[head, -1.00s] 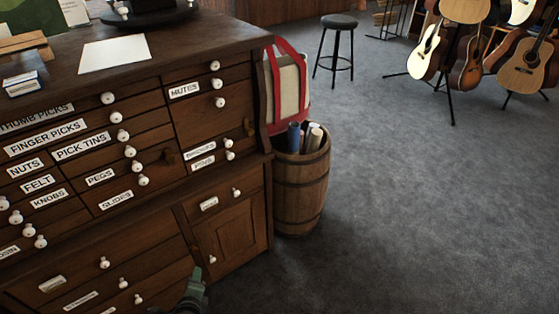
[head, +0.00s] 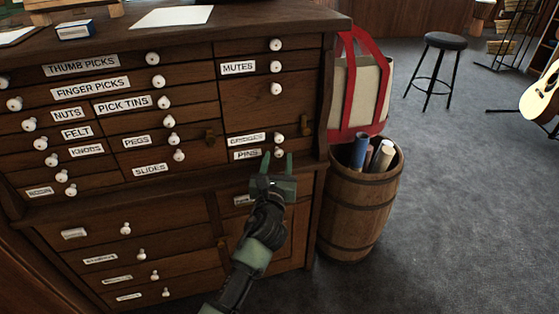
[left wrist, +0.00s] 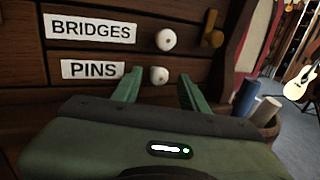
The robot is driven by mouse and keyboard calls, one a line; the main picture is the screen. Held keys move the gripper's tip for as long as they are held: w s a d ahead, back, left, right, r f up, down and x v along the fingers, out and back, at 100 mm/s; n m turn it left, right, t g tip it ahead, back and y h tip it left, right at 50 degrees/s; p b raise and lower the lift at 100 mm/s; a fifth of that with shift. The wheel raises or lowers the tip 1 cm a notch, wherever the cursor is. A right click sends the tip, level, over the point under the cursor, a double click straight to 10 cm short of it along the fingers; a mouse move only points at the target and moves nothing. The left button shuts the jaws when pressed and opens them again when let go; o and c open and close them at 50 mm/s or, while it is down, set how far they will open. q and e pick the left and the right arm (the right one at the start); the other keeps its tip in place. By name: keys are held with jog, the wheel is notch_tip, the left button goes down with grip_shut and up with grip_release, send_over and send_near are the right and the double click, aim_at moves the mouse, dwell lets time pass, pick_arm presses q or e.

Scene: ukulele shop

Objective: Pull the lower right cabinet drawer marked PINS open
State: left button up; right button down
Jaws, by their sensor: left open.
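The PINS drawer (head: 262,157) is at the lower right of the upper cabinet section, flush with the front. Its white label (left wrist: 93,69) reads PINS, and its round white knob (left wrist: 159,75) is to the right of the label. The knob also shows in the head view (head: 279,153). My green left gripper (head: 277,162) is open in front of this drawer. In the left wrist view its fingers (left wrist: 158,84) stand on either side of the knob, with the knob nearer the left finger. I cannot tell whether they touch the front. My right gripper is not in view.
The BRIDGES drawer (left wrist: 110,30) with its own white knob (left wrist: 166,39) is directly above. A barrel (head: 357,210) with rolled papers and a red-trimmed bag (head: 358,85) stand right of the cabinet. A stool (head: 445,42) stands farther back on open carpet.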

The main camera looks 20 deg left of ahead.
pick_arm(q)
jog(key=shift+w+a, duration=0.1)
jog(key=shift+w, duration=0.5)
jog(key=shift+c, duration=0.3)
grip_shut()
dwell(0.8)
